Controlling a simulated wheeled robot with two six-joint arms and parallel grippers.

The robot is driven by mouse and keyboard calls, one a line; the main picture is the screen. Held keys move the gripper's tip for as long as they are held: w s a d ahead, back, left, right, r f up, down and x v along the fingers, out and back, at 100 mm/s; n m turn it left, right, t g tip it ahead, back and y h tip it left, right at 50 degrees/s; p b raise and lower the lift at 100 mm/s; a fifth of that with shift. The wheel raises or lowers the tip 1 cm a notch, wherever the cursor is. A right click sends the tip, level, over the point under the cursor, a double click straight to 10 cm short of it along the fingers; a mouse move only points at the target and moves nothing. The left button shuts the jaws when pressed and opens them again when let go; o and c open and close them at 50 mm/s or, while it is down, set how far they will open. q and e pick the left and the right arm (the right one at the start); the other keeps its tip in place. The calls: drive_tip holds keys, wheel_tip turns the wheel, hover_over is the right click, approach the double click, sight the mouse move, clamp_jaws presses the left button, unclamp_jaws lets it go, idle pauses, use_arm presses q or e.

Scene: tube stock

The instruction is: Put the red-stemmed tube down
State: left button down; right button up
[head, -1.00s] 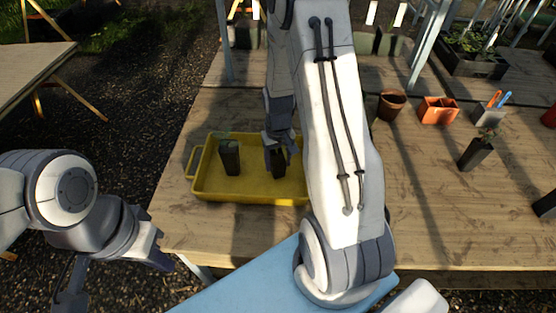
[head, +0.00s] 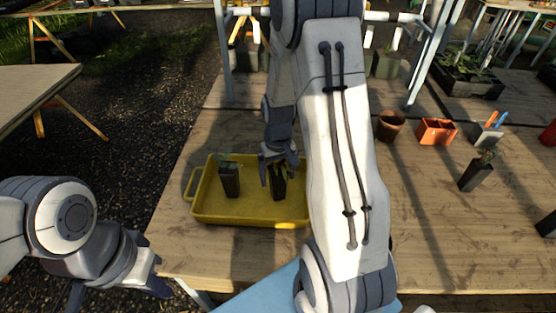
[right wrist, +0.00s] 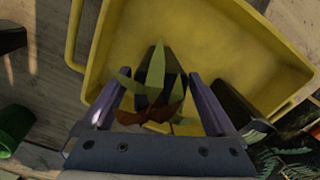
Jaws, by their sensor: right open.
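The red-stemmed tube (head: 279,188), a dark pot, stands in the yellow tray (head: 250,217), right of another dark tube. In the right wrist view its green leaves and reddish-brown part (right wrist: 152,100) lie between my right fingers. My right gripper (head: 278,163) is open around the top of this tube, with a finger on either side; I cannot tell whether either touches it. The other dark tube (head: 230,180) stands upright in the tray with a small green plant. My left gripper (head: 150,287) hangs low at the left, away from the tray; its jaw opening is unclear.
My right arm hides the tray's right end. The table's right front is mostly clear.

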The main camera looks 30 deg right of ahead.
wheel_tip(320, 180, up, 8)
drive_tip(key=shift+r, duration=0.15)
drive_tip(key=s+a+r+n, duration=0.2)
drive_tip(key=s+a+n, duration=0.1)
drive_tip(key=a, duration=0.6)
drive_tip(key=s+a+r+n, duration=0.2)
drive_tip(key=s+a+r, duration=0.15)
drive_tip(key=a, duration=0.45)
drive_tip(key=s+a+n+y, duration=0.1)
drive_tip(key=s+a+n, duration=0.4)
drive_tip(key=s, duration=0.8)
drive_tip(key=a+r, duration=0.1)
drive_tip(key=a, duration=0.1)
drive_tip(key=shift+a, duration=0.35)
